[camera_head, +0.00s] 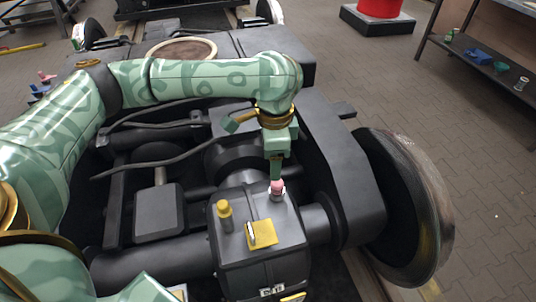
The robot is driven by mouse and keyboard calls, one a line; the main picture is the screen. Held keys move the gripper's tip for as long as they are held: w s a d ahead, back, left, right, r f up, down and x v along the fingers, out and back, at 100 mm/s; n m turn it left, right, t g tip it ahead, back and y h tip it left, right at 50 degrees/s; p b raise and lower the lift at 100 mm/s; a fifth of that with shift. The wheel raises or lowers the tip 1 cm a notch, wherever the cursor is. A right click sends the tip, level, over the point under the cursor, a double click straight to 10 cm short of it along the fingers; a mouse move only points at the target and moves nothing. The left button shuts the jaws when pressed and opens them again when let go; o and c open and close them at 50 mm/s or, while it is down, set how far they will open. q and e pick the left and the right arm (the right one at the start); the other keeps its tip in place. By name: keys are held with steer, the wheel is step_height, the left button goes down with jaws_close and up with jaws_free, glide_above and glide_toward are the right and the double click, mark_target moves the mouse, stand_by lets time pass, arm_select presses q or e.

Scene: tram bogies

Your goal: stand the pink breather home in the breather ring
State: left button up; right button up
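The pink breather (277,187) stands about upright at the back right of the dark gearbox top. A pale ring or collar (278,196) shows around its lower part; I cannot tell how deep it sits in it. My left gripper (276,177) points down from above, with its fingertips at the top of the breather. I see the fingers nearly edge-on, so their gap is hidden. My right gripper is not in view.
On the gearbox (263,250) stand a yellow-topped plug (225,213) and a yellow plate (261,234) with a small upright pin. A large wheel (408,210) is to the right. Dark hoses and frame beams lie under my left arm.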

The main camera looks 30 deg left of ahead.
arm_select(q)
steer(key=shift+s+d+r+n, duration=0.15)
steer(key=shift+s+r+n, duration=0.25)
steer(key=shift+s+n, duration=0.2)
steer(key=shift+s+d+r+n, duration=0.15)
steer(key=shift+s+r+n, duration=0.2)
steer(key=shift+s+n, duration=0.2)
steer(key=shift+d, duration=0.1)
